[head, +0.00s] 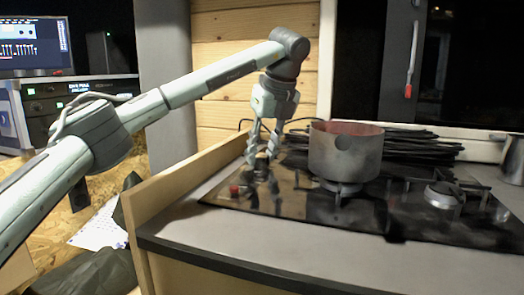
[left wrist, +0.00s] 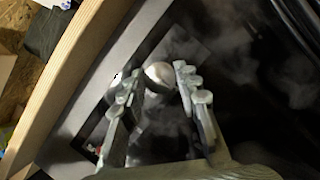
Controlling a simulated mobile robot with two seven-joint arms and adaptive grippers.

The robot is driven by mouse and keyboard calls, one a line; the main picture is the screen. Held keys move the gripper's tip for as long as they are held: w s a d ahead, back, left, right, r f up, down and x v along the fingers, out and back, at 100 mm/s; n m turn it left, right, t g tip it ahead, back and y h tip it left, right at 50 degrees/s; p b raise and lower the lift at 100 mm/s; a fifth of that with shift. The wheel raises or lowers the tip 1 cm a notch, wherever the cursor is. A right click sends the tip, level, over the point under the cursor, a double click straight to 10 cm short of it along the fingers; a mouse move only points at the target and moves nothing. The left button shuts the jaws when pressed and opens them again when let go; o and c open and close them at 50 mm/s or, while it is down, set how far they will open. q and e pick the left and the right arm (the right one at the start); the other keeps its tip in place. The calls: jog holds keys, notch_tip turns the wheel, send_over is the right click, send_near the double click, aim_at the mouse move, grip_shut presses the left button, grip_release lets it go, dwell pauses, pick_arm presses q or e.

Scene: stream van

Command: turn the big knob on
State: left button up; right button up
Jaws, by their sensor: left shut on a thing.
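The big knob (left wrist: 160,74) is round and silvery, on the dark cooktop (head: 300,206). In the left wrist view it sits between the fingertips of my left gripper (left wrist: 150,80). In the head view my left gripper (head: 262,160) reaches down from above to the cooktop's left part, with its fingers around the knob, which is mostly hidden there. The gripper is shut on the knob. My right gripper is in neither view.
A grey pot (head: 345,155) stands on a burner just right of my left gripper. A small red knob (head: 234,190) is near the cooktop's left front corner. A wooden side board (head: 185,185) edges the counter on the left. Dark cables (head: 425,145) lie behind the pot.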

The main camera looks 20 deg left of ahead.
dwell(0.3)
pick_arm(q)
jog(key=o, duration=1.2)
jog(key=shift+c, duration=0.2)
jog(key=shift+r, duration=0.15)
jog(key=v, duration=1.1)
jog(key=shift+d+r, duration=0.2)
jog(key=shift+r, duration=0.15)
jog(key=shift+s, duration=0.15)
